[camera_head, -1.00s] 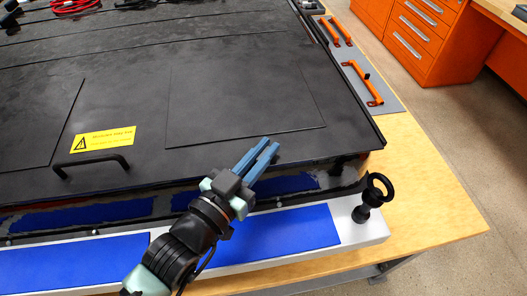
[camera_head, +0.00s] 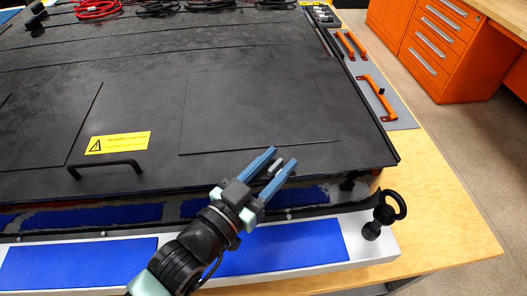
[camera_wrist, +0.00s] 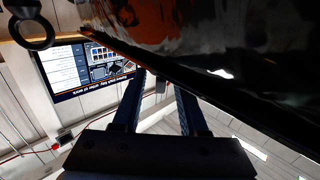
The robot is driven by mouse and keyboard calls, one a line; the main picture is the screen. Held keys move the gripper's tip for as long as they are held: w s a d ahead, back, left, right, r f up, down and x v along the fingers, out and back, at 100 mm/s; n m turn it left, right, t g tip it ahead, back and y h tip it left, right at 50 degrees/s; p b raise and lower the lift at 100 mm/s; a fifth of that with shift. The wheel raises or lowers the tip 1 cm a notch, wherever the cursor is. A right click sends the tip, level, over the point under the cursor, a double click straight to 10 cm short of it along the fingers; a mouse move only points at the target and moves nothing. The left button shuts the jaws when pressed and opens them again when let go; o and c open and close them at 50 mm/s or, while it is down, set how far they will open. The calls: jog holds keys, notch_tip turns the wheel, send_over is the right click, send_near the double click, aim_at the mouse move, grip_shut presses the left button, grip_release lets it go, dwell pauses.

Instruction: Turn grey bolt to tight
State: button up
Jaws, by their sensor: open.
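My gripper (camera_head: 280,159) is open at the front edge of the black pack lid (camera_head: 250,105), its two blue fingers spread. A small grey piece (camera_head: 277,168) shows between the fingers in the head view; it looks like the grey bolt, but the fingers partly hide it. I cannot tell whether either finger touches it or how far it is turned. In the wrist view the fingers (camera_wrist: 160,88) stand apart beneath the dark pack side (camera_wrist: 220,40), and no bolt shows clearly there.
A black ring-topped post (camera_head: 385,214) stands on the white rail's right end. A black lid handle (camera_head: 106,167) lies left of my gripper. Orange handles (camera_head: 377,97) lie on a grey mat at right. Red and black cables (camera_head: 97,8) lie at the back. The lid's middle is clear.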

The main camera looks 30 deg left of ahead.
jog(key=s+a+p, duration=0.2)
jog(key=s, duration=1)
jog(key=shift+s+a+p, duration=0.25)
jog(key=shift+s+p, duration=0.05)
jog(key=shift+p, duration=0.1)
